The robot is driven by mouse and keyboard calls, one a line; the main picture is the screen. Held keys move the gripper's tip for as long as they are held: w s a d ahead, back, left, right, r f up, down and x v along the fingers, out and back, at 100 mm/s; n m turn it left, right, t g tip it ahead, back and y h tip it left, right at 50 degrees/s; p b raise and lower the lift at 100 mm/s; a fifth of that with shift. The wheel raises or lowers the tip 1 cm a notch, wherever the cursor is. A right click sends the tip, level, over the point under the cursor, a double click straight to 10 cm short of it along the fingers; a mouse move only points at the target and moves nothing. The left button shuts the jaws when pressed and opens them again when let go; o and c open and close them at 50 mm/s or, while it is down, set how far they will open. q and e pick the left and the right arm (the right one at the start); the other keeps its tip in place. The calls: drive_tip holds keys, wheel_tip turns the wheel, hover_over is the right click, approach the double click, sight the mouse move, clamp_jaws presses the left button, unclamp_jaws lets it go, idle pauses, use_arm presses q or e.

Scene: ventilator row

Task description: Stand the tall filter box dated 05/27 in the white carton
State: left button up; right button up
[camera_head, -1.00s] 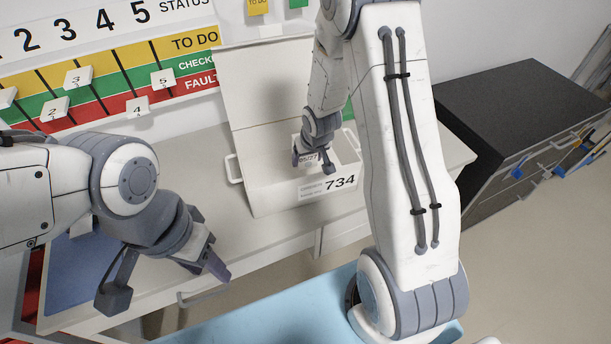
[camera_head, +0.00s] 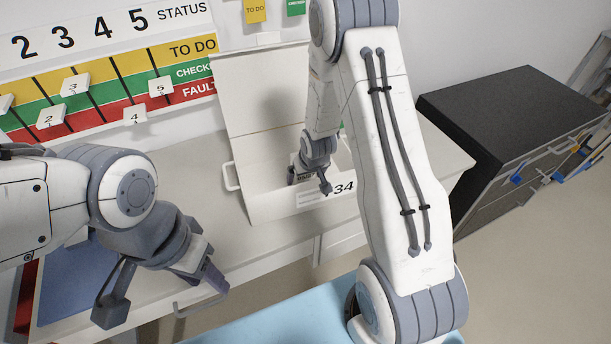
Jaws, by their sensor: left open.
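The white carton (camera_head: 266,206) stands on the counter with its lid raised behind it and a printed number, partly covered by my gripper, on its front. My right gripper (camera_head: 308,181) reaches down at the carton's opening. It is shut on a filter box (camera_head: 303,177), of which only a small labelled part shows between the fingers. The label is too small to read now; in the earlier frame it seems to read 05/27. The box's lower part is hidden, so I cannot tell whether it touches the carton's floor. My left gripper (camera_head: 163,291) is open and empty over the counter's front edge, left of the carton.
A status board (camera_head: 110,70) with numbered tags is on the wall at the left. A black-topped cabinet (camera_head: 520,105) stands at the right. A blue surface (camera_head: 285,322) lies in front. The counter (camera_head: 190,165) is bare left of the carton.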

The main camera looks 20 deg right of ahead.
drive_tip(key=shift+r, duration=0.3)
drive_tip(key=p+v, duration=0.1)
drive_tip(key=v, duration=0.5)
drive_tip(key=shift+r, duration=0.2)
drive_tip(key=s+a+r+n+g+p, duration=0.2)
drive_tip(key=s+a+r+n+p, duration=0.15)
drive_tip(key=s+a+r, duration=1)
drive_tip(key=s+a+r+n+g, duration=0.1)
drive_tip(key=s+a+r+n, duration=0.1)
drive_tip(key=s, duration=0.4)
drive_tip(key=s+a+r+n+g+y, duration=0.1)
drive_tip(key=s+a+r+n, duration=0.1)
drive_tip(key=s, duration=0.5)
drive_tip(key=shift+a+r+n+g+b, duration=0.3)
drive_tip(key=shift+a+r+n+b, duration=0.05)
drive_tip(key=shift+a+r, duration=0.1)
